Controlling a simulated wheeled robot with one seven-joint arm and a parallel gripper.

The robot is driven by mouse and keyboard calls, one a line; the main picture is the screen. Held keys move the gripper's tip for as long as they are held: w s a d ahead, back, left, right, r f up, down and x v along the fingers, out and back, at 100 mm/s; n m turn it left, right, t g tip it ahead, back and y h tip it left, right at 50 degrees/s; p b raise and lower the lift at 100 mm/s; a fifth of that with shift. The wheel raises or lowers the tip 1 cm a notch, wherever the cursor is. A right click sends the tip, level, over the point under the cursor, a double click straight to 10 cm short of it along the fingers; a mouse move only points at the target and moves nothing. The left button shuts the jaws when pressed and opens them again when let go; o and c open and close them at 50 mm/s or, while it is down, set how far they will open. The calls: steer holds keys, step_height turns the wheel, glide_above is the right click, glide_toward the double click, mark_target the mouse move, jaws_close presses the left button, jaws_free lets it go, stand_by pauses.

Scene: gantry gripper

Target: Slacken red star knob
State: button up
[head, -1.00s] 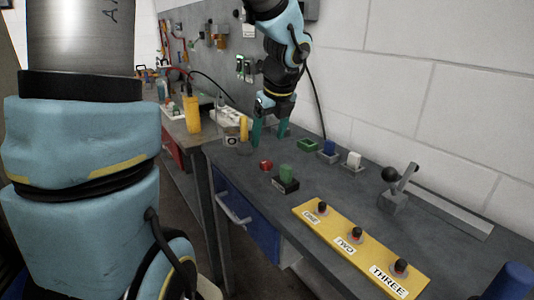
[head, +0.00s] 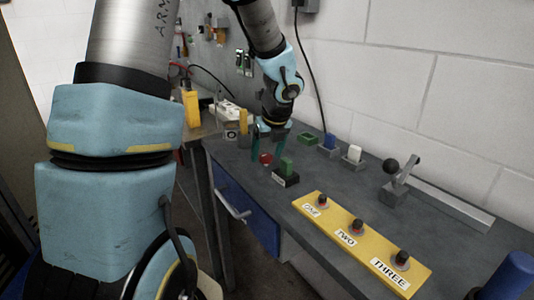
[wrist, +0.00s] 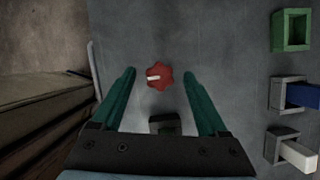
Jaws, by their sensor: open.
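The red star knob (wrist: 159,76) sits on the grey bench top in the wrist view, with a white mark pointing left on it. It also shows small in the head view (head: 266,158). My gripper (wrist: 159,78) is open, its two green fingers on either side of the knob and apart from it. In the head view my gripper (head: 268,158) points down at the knob. I cannot tell how high the fingertips are above the bench.
A green block in a black base (head: 286,172) stands close to the knob. A yellow panel (head: 333,229) with knobs labelled ONE, TWO, THREE lies nearer. Green, blue and white pieces (head: 328,141) line the back. A black-balled lever (head: 397,183) stands at right.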

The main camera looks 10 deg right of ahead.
jaws_close()
stand_by(0.7)
